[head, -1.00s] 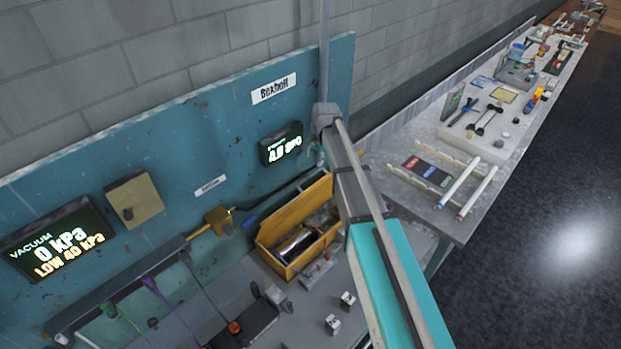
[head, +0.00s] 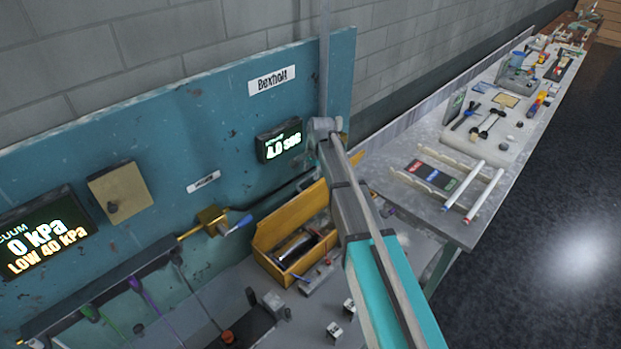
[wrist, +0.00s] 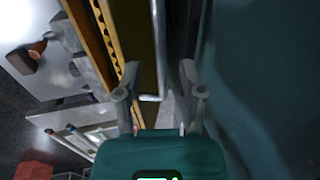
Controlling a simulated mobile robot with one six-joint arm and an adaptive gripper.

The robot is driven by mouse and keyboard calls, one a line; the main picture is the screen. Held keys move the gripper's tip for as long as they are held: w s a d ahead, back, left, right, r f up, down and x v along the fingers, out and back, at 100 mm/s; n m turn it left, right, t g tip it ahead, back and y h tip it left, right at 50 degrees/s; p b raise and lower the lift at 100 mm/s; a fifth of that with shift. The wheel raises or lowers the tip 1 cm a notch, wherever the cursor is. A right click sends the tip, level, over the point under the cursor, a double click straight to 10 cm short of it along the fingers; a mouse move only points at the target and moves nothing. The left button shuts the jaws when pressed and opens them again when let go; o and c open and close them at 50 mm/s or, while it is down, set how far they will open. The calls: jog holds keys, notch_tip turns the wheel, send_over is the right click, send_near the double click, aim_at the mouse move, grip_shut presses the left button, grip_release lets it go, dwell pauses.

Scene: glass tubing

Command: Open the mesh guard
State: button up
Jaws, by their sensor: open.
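I cannot make out a mesh guard for certain in either view. A yellow-orange open box (head: 268,240) stands on the bench against the teal panel, with dark and metallic parts inside. In the wrist view an orange strip with a row of dark holes (wrist: 107,38) runs left of my gripper. My gripper (wrist: 159,67) is open, its two grey fingers apart, with nothing clearly held between them. A dark gap and a pale strip lie beyond the fingers. In the head view my arm reaches the panel's right end, above the box; the fingers cannot be made out there.
The teal panel (head: 165,150) rises behind the bench and fills the right of the wrist view. It carries a vacuum display (head: 42,235), a timer display (head: 280,142) and a brass valve with a blue handle (head: 238,223). Small metal blocks (head: 334,331) stand in front of the box.

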jog(key=shift+a+f+b, duration=0.1)
jog(key=shift+f+b, duration=0.25)
jog(key=shift+f, duration=0.2)
grip_shut()
